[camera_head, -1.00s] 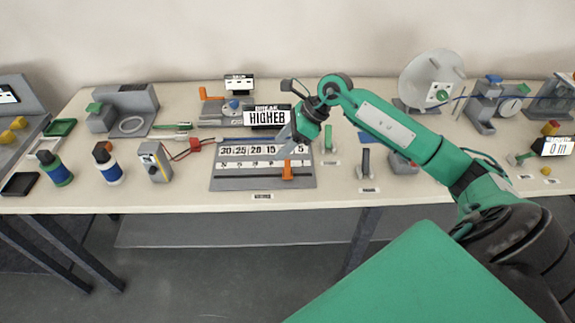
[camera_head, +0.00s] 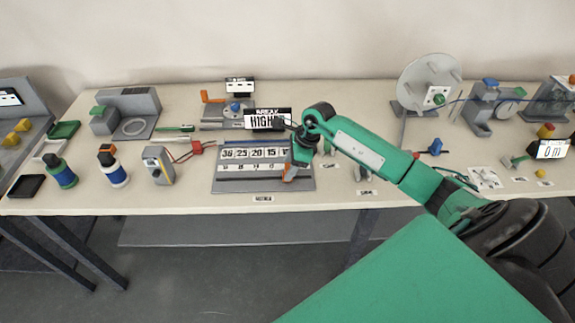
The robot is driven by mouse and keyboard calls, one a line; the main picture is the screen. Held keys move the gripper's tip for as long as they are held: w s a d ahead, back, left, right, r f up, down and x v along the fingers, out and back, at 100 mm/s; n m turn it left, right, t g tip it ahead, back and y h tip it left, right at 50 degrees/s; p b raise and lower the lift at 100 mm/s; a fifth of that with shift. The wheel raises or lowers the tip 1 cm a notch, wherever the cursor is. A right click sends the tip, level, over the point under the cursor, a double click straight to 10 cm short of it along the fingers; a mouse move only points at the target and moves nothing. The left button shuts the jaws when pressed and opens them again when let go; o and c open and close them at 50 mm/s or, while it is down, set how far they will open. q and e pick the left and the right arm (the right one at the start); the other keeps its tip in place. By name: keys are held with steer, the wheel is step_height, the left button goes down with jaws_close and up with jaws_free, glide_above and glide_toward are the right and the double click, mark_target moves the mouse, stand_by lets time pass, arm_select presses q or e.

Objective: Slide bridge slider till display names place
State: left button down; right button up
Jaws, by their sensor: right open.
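The bridge board (camera_head: 240,185) is a grey plate near the table's front edge with a row of number tiles, 30, 25, 20 and 15 readable at its left. The orange slider (camera_head: 290,179) is at the right part of the board, mostly hidden by my right gripper (camera_head: 291,173). That gripper points down over the slider with its jaws open; whether it touches the slider is unclear. My left gripper is out of view.
A grey disc stand (camera_head: 428,85) is at the back right. The table front (camera_head: 200,204) is fairly clear.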

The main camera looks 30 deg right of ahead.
steer(key=shift+x, duration=0.9)
jaws_close()
steer(key=w+a, duration=0.1)
steer(key=a+b, duration=0.1)
steer(key=a, duration=0.1)
steer(key=w+a, duration=0.1)
steer(key=shift+w+a+b, duration=0.2)
steer(key=shift+w+b, duration=0.2)
jaws_free()
